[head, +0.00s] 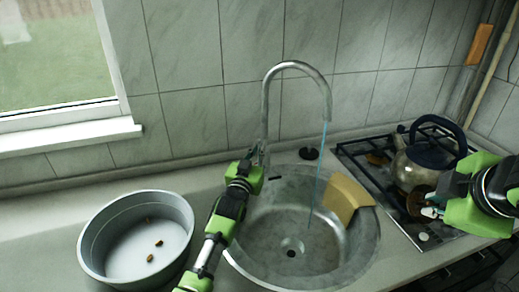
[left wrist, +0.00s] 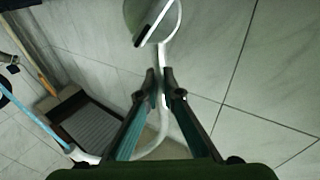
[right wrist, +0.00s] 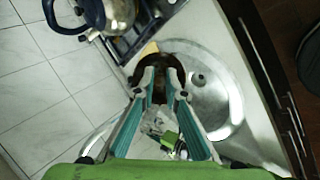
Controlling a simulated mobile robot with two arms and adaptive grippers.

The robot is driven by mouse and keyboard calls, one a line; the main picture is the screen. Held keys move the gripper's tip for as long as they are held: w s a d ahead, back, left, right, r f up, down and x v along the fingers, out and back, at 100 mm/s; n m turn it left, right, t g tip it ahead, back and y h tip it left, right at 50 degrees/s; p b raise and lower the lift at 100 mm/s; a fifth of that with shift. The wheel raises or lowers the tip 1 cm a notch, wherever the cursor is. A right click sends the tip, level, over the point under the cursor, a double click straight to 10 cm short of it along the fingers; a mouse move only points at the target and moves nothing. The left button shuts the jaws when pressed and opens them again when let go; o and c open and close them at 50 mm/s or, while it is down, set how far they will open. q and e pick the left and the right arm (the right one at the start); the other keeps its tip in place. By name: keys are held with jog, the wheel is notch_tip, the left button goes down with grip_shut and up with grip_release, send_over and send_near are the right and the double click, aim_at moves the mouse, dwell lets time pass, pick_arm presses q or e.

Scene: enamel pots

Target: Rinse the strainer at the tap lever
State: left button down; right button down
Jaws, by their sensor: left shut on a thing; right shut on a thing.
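The metal tap (head: 265,115) arches over the round sink, and a thin blue stream of water (head: 325,150) falls from its spout. My left gripper (head: 256,160) is shut on the tap lever at the base of the tap; the lever is mostly hidden, and the fingertips (left wrist: 160,84) close on it in the left wrist view. My right gripper (head: 432,208) is shut on the strainer (head: 416,201), a dark brown round piece. It also shows between the fingers in the right wrist view (right wrist: 176,68). The strainer is right of the sink, apart from the water.
The steel sink (head: 270,235) has a beige board (head: 347,197) leaning at its right side. A kettle (head: 415,165) stands on the hob (head: 362,160), close behind the strainer. A grey pot (head: 92,250) with several brown bits stands on the counter at left.

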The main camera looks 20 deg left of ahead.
pick_arm(q)
jog(key=c, duration=2.2)
grip_release()
jog(key=shift+s, duration=0.1)
jog(key=s, duration=0.4)
jog(key=s+f, duration=0.1)
jog(key=s, duration=0.6)
jog(key=shift+s+f, duration=0.2)
jog(key=shift+s, duration=0.2)
jog(key=shift+d+f, duration=0.1)
